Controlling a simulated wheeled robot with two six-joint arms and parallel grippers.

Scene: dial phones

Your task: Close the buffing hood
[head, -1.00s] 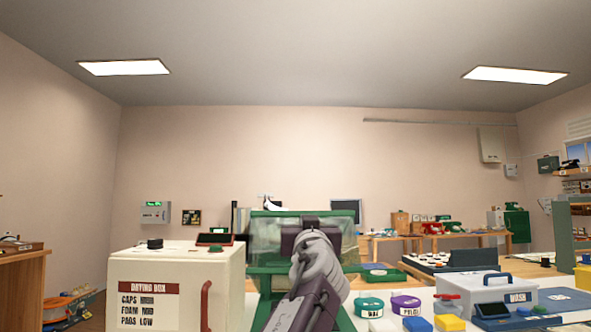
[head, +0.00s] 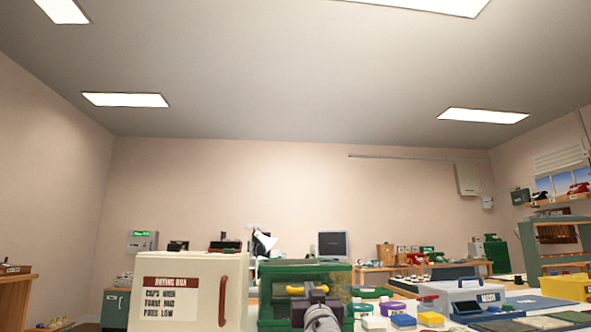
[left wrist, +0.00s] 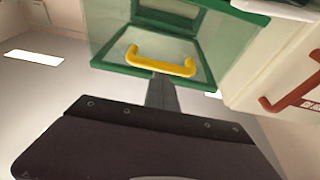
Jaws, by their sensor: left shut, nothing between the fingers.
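The buffing hood (head: 270,308) is a green-framed box with clear panels, low in the middle of the head view. Its yellow bar handle (head: 294,290) is on the front, partly behind my gripper. In the left wrist view the handle (left wrist: 162,65) sits on the green edge of the clear panel. My left gripper (head: 318,291) is in front of the hood at the handle. In the left wrist view its narrow grey fingers (left wrist: 161,84) are together and empty, just by the handle; contact is unclear. I cannot tell whether the hood is fully down. My right gripper is out of view.
A cream drying box (head: 190,270) with a red handle stands close on the left. Small coloured pots and blocks, including a purple one (head: 391,307), and a white wash box (head: 462,293) crowd the bench on the right.

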